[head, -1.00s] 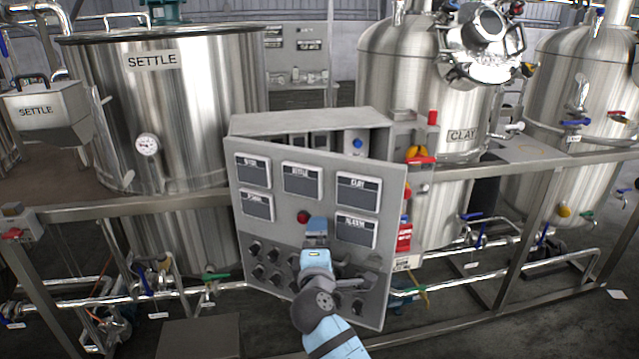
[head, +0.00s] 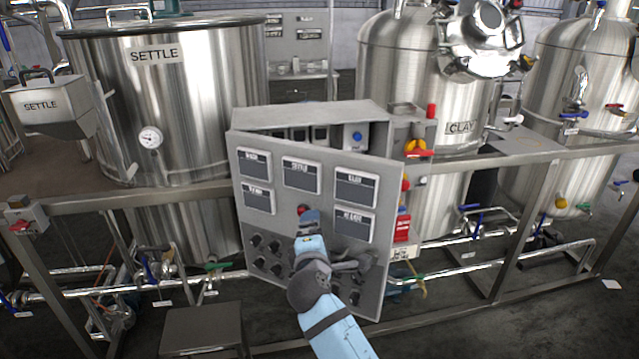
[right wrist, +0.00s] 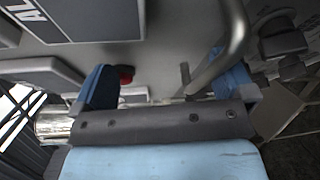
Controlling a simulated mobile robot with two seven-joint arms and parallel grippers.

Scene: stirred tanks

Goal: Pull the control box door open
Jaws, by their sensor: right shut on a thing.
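The grey control box (head: 310,114) stands in the middle of the head view. Its door (head: 283,222) carries several dark displays, a red button and rows of black knobs. The door is ajar, swung out at its right side, with a dark gap along the top and right showing a blue button inside. My right gripper (head: 311,222) is at the lower middle of the door, shut on the door handle (right wrist: 228,42). In the right wrist view the grey handle bar runs down to the right finger; its far part is hidden. My left gripper is out of view.
A steel SETTLE tank (head: 195,90) stands behind at left, and a CLAY tank (head: 395,70) behind at right. Pipes with valves run along the frame below. A low grey block (head: 202,325) is on the floor at front left.

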